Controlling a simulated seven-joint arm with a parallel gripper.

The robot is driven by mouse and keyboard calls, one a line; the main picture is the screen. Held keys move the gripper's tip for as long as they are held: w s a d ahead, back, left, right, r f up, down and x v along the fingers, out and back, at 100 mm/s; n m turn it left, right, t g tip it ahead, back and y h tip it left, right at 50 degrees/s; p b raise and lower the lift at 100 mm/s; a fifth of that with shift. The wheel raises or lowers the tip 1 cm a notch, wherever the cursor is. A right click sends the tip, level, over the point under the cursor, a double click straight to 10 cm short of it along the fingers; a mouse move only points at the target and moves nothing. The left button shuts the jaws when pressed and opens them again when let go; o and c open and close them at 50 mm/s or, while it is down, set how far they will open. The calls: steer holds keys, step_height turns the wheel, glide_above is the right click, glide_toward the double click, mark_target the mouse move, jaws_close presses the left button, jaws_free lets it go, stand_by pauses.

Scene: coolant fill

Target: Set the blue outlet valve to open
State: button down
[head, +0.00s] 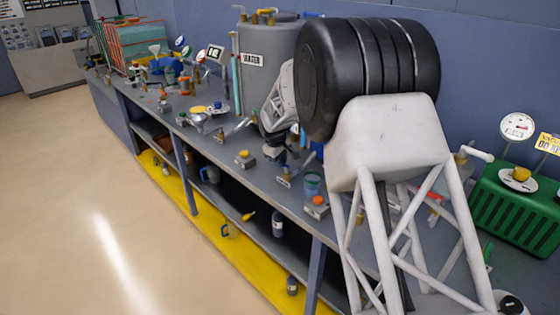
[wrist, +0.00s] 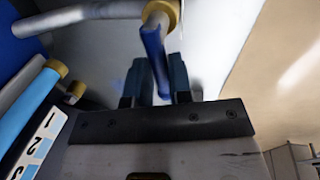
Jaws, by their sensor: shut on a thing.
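The blue outlet valve's lever (wrist: 152,42) shows at the top middle of the wrist view, hanging from a pale pipe with a brassy collar. My gripper (wrist: 157,78) has its two dark fingers on either side of the lever's lower end and is shut on it. In the head view my gripper (head: 273,151) is low in front of the large grey tank (head: 265,65), small and partly dark. My arm hides part of this area, and I cannot make out the lever clearly there.
A light blue tube (wrist: 27,108) and a numbered scale (wrist: 38,145) stand close at left in the wrist view. The bench (head: 222,140) holds several small fittings and gauges. A green container (head: 515,205) stands at right. The floor (head: 90,200) in front is clear.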

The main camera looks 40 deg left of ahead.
steer(key=n, duration=0.3)
steer(key=s+n, duration=0.1)
steer(key=shift+s+d+n+y, duration=0.1)
steer(key=shift+d+n+y, duration=0.2)
steer(key=shift+y, duration=0.1)
steer(key=n, duration=0.2)
steer(key=s+n, duration=0.1)
steer(key=n, duration=0.1)
steer(key=shift+d+g+y, duration=0.3)
steer(key=shift+d+g, duration=0.05)
steer(key=shift+g, duration=0.05)
steer(key=n, duration=0.2)
steer(key=d+n, duration=0.1)
steer(key=n, duration=0.2)
steer(key=shift+s+d+g+y, duration=0.2)
steer(key=shift+g+y, duration=0.1)
steer(key=shift+g, duration=0.1)
steer(key=shift+d+n+g, duration=0.15)
steer(key=shift+d+n, duration=0.05)
steer(key=shift+n, duration=0.6)
steer(key=shift+d+n+g, duration=0.15)
steer(key=shift+d+n, duration=0.05)
steer(key=shift+n, duration=0.6)
steer(key=c, duration=1)
jaws_free()
steer(key=shift+c, duration=0.2)
step_height(320, 180, up, 8)
steer(key=d, duration=0.1)
steer(key=shift+d+f, duration=0.15)
steer(key=shift+d, duration=0.15)
